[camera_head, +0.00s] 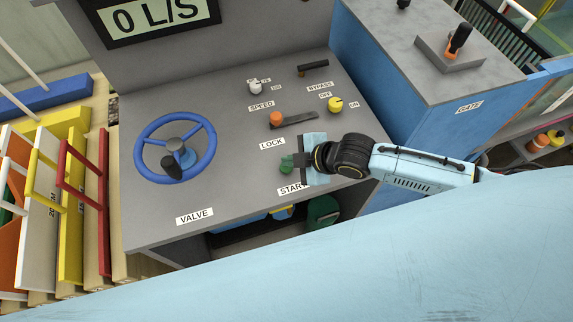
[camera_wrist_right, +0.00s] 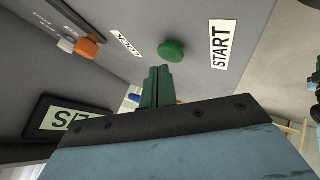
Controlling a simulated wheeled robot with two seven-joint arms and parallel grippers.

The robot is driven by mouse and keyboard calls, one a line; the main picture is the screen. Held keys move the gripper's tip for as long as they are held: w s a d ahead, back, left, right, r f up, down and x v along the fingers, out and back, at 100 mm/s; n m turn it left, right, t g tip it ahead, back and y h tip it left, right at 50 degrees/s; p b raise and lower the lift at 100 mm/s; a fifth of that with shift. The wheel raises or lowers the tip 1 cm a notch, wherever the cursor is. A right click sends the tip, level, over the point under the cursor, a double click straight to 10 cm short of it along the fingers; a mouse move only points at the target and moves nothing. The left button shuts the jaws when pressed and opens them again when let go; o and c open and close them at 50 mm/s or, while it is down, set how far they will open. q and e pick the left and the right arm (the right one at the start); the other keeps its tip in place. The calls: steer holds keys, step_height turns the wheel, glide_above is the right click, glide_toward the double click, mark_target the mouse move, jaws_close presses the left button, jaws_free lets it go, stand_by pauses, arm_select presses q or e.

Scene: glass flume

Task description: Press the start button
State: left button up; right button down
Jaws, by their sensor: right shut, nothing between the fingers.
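The green start button (camera_head: 286,168) is on the grey control panel, just above the START label (camera_head: 291,188). In the right wrist view the round green button (camera_wrist_right: 171,49) lies just beyond the fingertips, beside the START label (camera_wrist_right: 222,45). My right gripper (camera_head: 300,161) comes in from the right with its green fingers shut and empty, over the panel close to the button. In the right wrist view the shut fingers (camera_wrist_right: 158,72) point toward the button; a small gap seems to separate them. I cannot tell the exact distance. My left gripper is not in view.
The display (camera_head: 155,17) reads 0 L/S. A blue cabinet (camera_head: 400,95) stands at right.

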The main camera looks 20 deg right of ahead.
steer(key=shift+f, duration=0.55)
stand_by(0.7)
steer(key=shift+r+p, duration=0.85)
steer(key=shift+r, duration=0.15)
step_height(320, 180, up, 6)
steer(key=p, duration=0.6)
